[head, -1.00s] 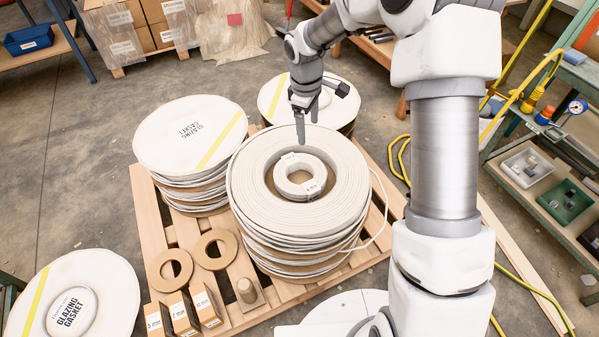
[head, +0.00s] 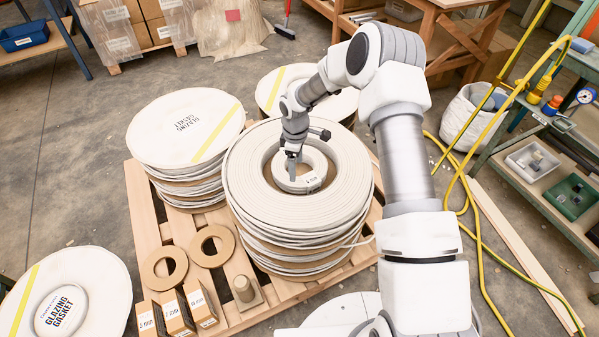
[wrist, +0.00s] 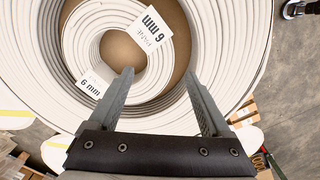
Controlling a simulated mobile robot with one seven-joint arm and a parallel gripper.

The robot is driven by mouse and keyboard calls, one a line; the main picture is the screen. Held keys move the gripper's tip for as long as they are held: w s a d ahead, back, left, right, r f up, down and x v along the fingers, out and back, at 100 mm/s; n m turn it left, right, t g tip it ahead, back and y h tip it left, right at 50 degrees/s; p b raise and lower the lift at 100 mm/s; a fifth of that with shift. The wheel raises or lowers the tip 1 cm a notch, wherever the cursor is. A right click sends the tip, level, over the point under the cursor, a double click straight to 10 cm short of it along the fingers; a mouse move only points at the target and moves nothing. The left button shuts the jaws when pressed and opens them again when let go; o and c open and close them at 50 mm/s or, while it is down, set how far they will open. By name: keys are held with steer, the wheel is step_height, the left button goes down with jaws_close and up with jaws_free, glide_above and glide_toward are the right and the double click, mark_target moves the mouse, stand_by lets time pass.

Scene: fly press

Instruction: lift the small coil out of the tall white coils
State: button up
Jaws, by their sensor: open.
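The small white coil (head: 315,162) lies flat in the wide centre opening of the tall white coils (head: 345,195). In the wrist view the small coil (wrist: 83,45) carries paper labels reading 6 mm, and the larger coil (wrist: 235,50) curves around it with a brown gap between. My gripper (head: 293,172) points down at the small coil and is open. In the wrist view my gripper (wrist: 158,76) has one fingertip over the small coil's hole and the other over the gap, with the ring's wall between them. How deep the fingertips reach is unclear.
Two more coil stacks, one at left (head: 187,125) and one behind (head: 335,92), stand close by. Cardboard rings (head: 212,246), small boxes (head: 174,313) and a peg (head: 245,290) sit on the pallet's front. A yellow hose (head: 468,240) lies on the floor at right.

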mark_target(310, 183)
step_height(310, 183, down, 3)
steer(key=shift+f+b, duration=0.1)
steer(key=shift+b, duration=0.2)
steer(key=f, duration=0.1)
steer(key=f+b, duration=0.1)
steer(key=f, duration=0.1)
steer(key=f+b, duration=0.1)
steer(key=f, duration=0.1)
steer(key=shift+w+a+f, duration=0.1)
steer(key=shift+w+a, duration=0.05)
steer(key=shift+a, duration=0.2)
jaws_close()
stand_by(0.7)
stand_by(0.3)
